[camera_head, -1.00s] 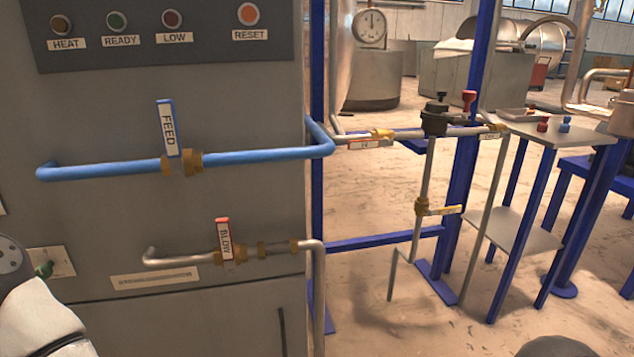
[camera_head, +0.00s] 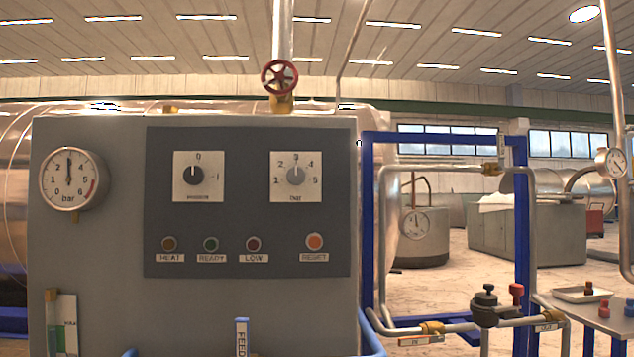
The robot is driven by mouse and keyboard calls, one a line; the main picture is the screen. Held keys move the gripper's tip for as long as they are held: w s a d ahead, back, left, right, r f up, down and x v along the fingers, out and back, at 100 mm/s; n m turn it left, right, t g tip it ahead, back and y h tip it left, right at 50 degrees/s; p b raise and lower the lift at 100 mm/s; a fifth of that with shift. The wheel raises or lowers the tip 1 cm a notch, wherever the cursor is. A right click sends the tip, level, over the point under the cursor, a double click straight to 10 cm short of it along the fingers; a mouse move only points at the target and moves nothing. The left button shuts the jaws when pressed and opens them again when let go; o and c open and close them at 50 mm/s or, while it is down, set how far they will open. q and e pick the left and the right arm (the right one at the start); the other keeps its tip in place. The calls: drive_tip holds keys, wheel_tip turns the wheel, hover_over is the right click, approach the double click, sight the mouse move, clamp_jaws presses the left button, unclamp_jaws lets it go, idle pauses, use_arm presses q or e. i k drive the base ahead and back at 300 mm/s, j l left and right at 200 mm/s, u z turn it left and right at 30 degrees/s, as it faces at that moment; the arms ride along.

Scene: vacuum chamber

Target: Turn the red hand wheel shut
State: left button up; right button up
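The red hand wheel (camera_head: 279,77) sits on a brass valve body (camera_head: 282,103) on the vertical pipe above the top edge of the grey control cabinet. It faces me, and its spokes and dark hub are visible. Nothing touches it. Whether its valve is open or shut cannot be told from this view. Neither of my grippers shows in the current head view.
The grey cabinet (camera_head: 95,253) fills the left and middle, with a pressure gauge (camera_head: 69,178), two knobs and a row of buttons. A blue frame (camera_head: 368,215) and pipework with a black valve (camera_head: 485,306) stand to its right. A small side table (camera_head: 612,318) is at the right.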

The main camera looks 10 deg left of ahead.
sight(279, 78)
drive_tip(key=i+l+u, duration=0.25)
drive_tip(key=i, duration=0.25)
drive_tip(key=i+l+u, duration=0.25)
drive_tip(key=i, duration=0.25)
drive_tip(key=j, duration=0.1)
